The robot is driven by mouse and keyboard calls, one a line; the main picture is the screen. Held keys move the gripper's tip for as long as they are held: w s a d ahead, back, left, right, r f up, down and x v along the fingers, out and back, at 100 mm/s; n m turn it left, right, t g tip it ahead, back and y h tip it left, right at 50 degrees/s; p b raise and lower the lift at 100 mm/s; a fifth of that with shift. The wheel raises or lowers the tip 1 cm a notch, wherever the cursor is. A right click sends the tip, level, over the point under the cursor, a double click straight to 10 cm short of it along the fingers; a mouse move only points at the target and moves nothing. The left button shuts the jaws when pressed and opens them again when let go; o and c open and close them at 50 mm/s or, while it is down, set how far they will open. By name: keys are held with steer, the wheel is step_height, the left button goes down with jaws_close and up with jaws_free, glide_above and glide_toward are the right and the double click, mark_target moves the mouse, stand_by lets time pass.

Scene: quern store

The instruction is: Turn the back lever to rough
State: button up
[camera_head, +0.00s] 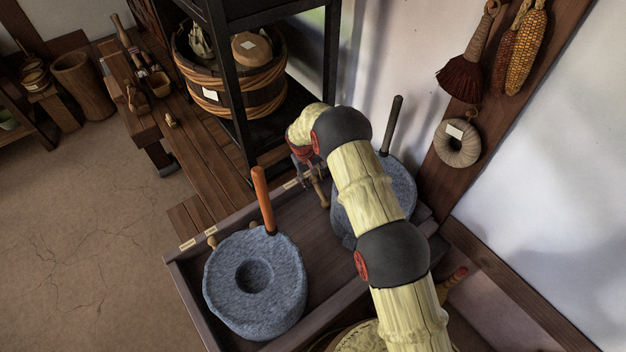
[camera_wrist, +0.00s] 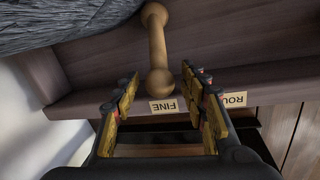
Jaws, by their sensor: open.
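The back lever (camera_wrist: 157,50) is a tan wooden rod with a round knob, seen close in the wrist view. Its knob points at the FINE label (camera_wrist: 163,106). The ROUGH label (camera_wrist: 235,99) is to the right, partly covered by a finger. My gripper (camera_wrist: 160,76) is open, with a finger on each side of the lever and gaps between.
The front quern (camera_head: 255,290) with an orange handle (camera_head: 263,200) stands to the left in the same wooden tray (camera_head: 180,282). The back quern's dark upright handle (camera_head: 392,125) is close to my arm. A black shelf frame (camera_head: 236,120) with a wooden tub (camera_head: 262,95) stands behind.

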steer(key=shift+c, duration=0.7)
jaws_close()
